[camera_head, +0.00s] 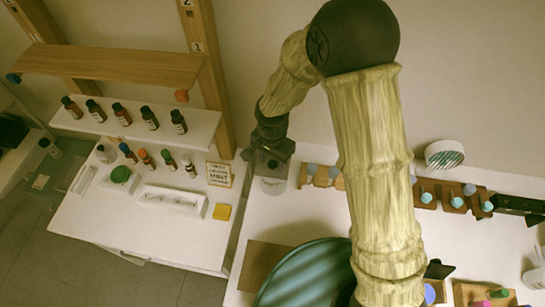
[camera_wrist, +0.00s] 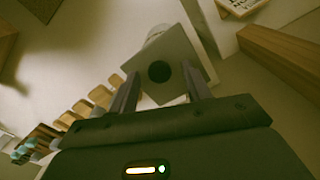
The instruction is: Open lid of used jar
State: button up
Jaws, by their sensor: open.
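The used jar (camera_head: 272,186) is a pale, see-through vessel on the white counter, just below my gripper (camera_head: 270,160) in the head view. In the wrist view, a flat grey square lid (camera_wrist: 183,62) with a dark round spot (camera_wrist: 159,72) covers it. A pale bit of the jar (camera_wrist: 157,33) shows past the lid's edge. My gripper (camera_wrist: 160,85) is open, with one finger on each side of the dark spot. I cannot tell if the fingers touch the lid. Most of the jar is hidden by the lid and my gripper.
A wooden rack with blue-capped bottles (camera_head: 427,197) stands right of the jar. A side table (camera_head: 120,225) at the left holds bottles, a white tray (camera_head: 172,203) and a sign (camera_head: 219,174). A dark round plate (camera_head: 300,275) lies in front.

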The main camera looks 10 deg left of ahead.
grip_shut()
